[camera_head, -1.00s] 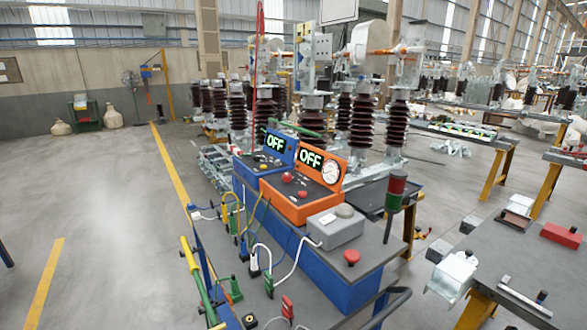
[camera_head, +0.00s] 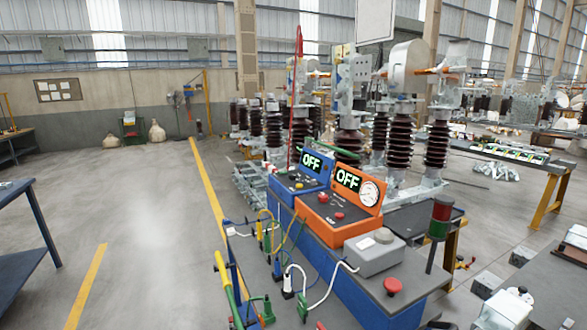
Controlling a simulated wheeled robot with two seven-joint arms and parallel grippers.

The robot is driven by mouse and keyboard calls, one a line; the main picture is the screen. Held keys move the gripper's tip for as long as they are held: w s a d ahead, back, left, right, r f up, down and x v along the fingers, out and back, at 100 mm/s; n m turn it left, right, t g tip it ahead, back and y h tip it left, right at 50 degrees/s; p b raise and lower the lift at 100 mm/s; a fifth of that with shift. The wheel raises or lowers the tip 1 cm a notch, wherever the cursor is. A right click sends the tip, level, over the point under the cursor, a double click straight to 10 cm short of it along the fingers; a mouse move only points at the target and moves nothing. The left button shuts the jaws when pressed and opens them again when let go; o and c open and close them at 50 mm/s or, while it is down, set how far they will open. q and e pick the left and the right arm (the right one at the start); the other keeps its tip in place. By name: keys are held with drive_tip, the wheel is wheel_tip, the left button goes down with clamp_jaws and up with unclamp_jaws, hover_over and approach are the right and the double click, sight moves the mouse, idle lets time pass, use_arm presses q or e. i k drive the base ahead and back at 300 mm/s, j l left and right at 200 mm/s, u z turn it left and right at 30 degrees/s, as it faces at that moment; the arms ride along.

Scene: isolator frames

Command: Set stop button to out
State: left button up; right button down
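A red mushroom-shaped button (camera_head: 393,286) sits on the dark top of the blue cart (camera_head: 345,290), at its near right end. I cannot tell from here whether it is pressed in or out. An orange control box (camera_head: 345,222) on the cart has red buttons (camera_head: 338,216) on its panel, a gauge, and a display reading OFF. Which of these is the stop button is not labelled legibly. Neither of my grippers is in view.
A grey box (camera_head: 374,254) with a round knob stands beside the red button. A red and green signal lamp (camera_head: 439,218) stands at the cart's right edge. Cables and a yellow-green handle (camera_head: 224,275) are at the cart's left. Open floor (camera_head: 150,230) lies to the left.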

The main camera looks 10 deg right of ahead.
sight(394, 285)
drive_tip(key=i+j+z, duration=0.15)
drive_tip(key=j+z, duration=0.15)
drive_tip(key=j, duration=0.25)
drive_tip(key=i+j+z, duration=0.1)
drive_tip(key=j+z, duration=0.15)
drive_tip(key=j, duration=0.3)
drive_tip(key=j+z, duration=0.3)
drive_tip(key=j, duration=0.3)
